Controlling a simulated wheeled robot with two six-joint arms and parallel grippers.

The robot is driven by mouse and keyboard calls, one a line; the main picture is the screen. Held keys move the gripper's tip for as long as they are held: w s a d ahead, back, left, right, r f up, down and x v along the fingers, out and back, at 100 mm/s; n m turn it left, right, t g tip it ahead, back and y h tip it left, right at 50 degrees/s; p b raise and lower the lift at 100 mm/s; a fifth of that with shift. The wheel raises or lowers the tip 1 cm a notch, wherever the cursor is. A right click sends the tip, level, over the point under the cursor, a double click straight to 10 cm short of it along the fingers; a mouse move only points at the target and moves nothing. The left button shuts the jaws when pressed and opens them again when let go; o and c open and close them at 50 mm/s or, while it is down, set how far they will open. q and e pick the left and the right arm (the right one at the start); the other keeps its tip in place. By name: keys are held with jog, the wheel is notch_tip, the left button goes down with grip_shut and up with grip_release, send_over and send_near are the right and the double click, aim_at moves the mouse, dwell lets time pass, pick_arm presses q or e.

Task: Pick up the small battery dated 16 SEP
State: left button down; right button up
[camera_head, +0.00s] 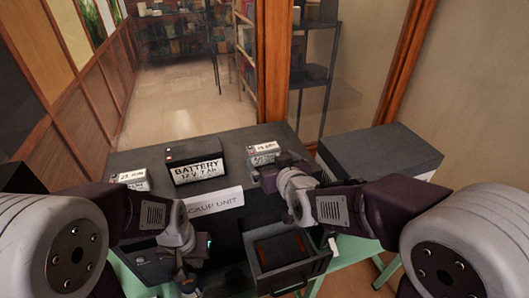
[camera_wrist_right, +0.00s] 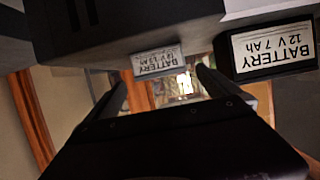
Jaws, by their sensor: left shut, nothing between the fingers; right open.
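A small battery (camera_head: 264,149) with a white date label stands on the right of the dark backup unit; its date is too small to read surely. Another small battery (camera_head: 131,178) with a dated label stands at the left. A larger black battery (camera_head: 196,172), marked 12 V 7 Ah, is between them. My right gripper (camera_head: 270,178) is open just in front of the right-hand small battery. In the right wrist view, a small battery's upside-down label (camera_wrist_right: 157,61) shows between the fingers, further off. My left gripper (camera_head: 188,285) is shut and empty, low at the unit's front.
The backup unit (camera_head: 225,140) carries a white sign (camera_head: 212,202) on its front. An open drawer (camera_head: 282,250) juts out below. A grey box (camera_head: 380,152) stands at the right on the green table (camera_head: 350,247). Shelves (camera_head: 315,75) stand behind.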

aim_at(266, 152)
jog(key=x, duration=0.3)
jog(key=shift+w+a, duration=0.25)
jog(key=shift+w, duration=0.1)
jog(key=p+x, duration=0.2)
jog(key=x, duration=0.1)
jog(key=shift+w+d+r, duration=0.1)
jog(key=shift+d+r, duration=0.1)
jog(key=shift+d, duration=0.05)
jog(key=shift+w+a+f, duration=0.1)
jog(key=shift+w, duration=0.1)
jog(key=shift+w+a+f, duration=0.2)
jog(key=shift+w+f, duration=0.05)
jog(key=shift+w, duration=0.2)
jog(key=shift+s+d, duration=0.1)
jog(key=c, duration=1.5)
jog(key=shift+r, duration=0.2)
jog(key=c, duration=0.3)
pick_arm(q)
jog(key=shift+w+a+r, duration=0.15)
jog(key=shift+w+r, duration=0.2)
jog(key=shift+r, duration=0.2)
jog(key=shift+w+a+r, duration=0.15)
jog(key=shift+w+r, duration=0.15)
jog(key=shift+r, duration=0.25)
pick_arm(e)
jog(key=shift+c, duration=0.2)
